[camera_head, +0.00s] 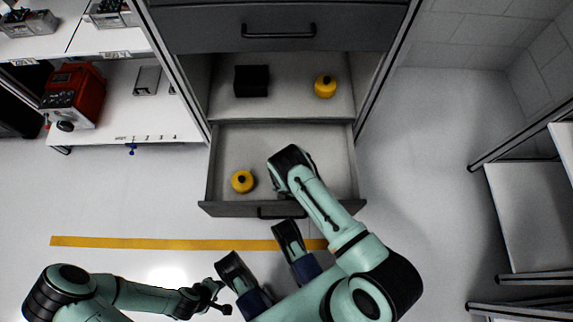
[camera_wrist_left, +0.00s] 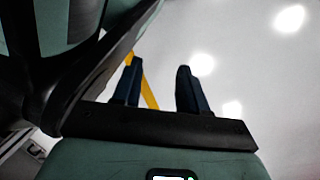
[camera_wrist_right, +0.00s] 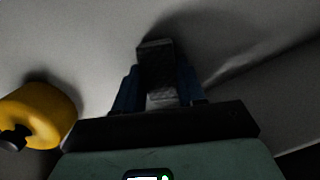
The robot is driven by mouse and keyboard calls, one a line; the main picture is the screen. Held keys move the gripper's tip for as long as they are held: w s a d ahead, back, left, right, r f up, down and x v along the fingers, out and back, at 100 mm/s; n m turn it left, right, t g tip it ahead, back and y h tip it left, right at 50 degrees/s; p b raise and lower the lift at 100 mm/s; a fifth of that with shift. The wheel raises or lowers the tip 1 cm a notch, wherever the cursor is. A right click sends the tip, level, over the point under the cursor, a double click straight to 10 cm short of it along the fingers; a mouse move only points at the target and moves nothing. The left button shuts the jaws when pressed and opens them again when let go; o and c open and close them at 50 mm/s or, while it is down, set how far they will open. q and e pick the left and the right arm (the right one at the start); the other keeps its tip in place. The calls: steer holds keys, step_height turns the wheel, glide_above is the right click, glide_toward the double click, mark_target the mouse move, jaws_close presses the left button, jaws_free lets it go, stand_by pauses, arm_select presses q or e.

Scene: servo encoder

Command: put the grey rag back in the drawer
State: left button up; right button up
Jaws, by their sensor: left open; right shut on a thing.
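The open drawer (camera_head: 232,137) juts from the cabinet, low down. In the right wrist view, my right gripper (camera_wrist_right: 160,92) is shut on a small dark grey textured piece (camera_wrist_right: 155,58), which looks like the grey rag. It is close to a pale grey surface; I cannot tell whether it touches it. My left gripper (camera_head: 260,252) is open and empty in front of the drawer; it also shows in the left wrist view (camera_wrist_left: 158,86).
A yellow round object (camera_head: 242,182) with a black knob lies in the drawer's left half, left of my right gripper (camera_wrist_right: 38,112). A black box (camera_head: 252,81) and another yellow object (camera_head: 325,87) stand on the level behind. A closed drawer (camera_head: 225,32) is above.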

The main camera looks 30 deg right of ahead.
steer(key=shift+f, duration=0.1)
steer(key=o, duration=1)
arm_select(q)
steer(key=shift+s+f, duration=0.15)
steer(key=w+d+r+t+p, duration=0.2)
steer(key=w+r+p, duration=0.3)
steer(key=w+r, duration=0.2)
steer(key=shift+r+m, duration=0.3)
steer(key=shift+r, duration=0.4)
arm_select(e)
steer(key=shift+s+a+r, duration=0.2)
steer(key=shift+a+r, duration=0.05)
steer(key=shift+r, duration=1.75)
steer(key=shift+s+a+r, duration=0.15)
steer(key=shift+a+r, duration=0.1)
steer(key=shift+r, duration=1.8)
steer(key=shift+s+a+r, duration=0.2)
steer(key=shift+a+r, duration=0.05)
steer(key=shift+r, duration=1.75)
